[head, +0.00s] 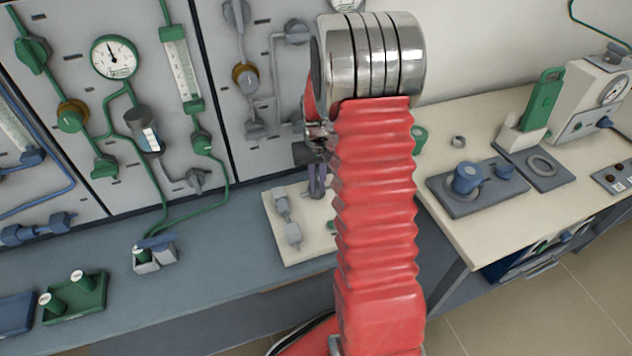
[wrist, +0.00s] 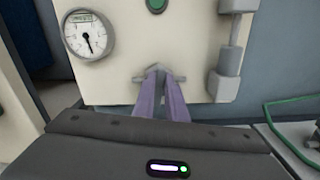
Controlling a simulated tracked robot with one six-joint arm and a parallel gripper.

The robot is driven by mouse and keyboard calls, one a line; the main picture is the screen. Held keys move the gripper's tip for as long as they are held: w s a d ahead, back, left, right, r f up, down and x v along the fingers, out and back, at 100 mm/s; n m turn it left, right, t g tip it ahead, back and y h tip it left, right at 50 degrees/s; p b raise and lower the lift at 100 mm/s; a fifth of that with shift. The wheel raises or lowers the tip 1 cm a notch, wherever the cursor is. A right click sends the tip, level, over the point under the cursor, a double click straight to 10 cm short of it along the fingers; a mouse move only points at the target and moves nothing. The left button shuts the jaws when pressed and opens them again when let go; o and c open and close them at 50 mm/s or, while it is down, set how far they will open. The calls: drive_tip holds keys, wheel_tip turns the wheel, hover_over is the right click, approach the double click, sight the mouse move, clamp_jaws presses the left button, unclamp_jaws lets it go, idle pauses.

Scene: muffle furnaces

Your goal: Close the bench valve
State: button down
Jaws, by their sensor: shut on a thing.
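The bench valve sits on a cream panel (wrist: 120,85) that fills the middle of the wrist view. Its small grey handle (wrist: 138,79) shows only as short ends on either side of my fingertips. My gripper (wrist: 160,75) has purple fingers, which converge and are shut on this handle. In the head view my gripper (head: 317,185) reaches down to the cream panel (head: 305,255) on the bench, partly behind my red arm. The handle itself is hidden there, so its exact angle is hard to tell.
A round gauge (wrist: 88,36), a green button (wrist: 157,4) and a grey cylindrical fitting (wrist: 228,75) surround the grip. A blue-knobbed plate (head: 478,190) lies right.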

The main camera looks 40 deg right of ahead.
sight(318, 185)
drive_tip(key=shift+d+n, duration=0.1)
drive_tip(key=shift+n, duration=0.9)
drive_tip(key=shift+w+r, duration=0.1)
drive_tip(key=c, duration=1.8)
unclamp_jaws()
wheel_tip(318, 185, up, 14)
drive_tip(key=shift+f, duration=0.2)
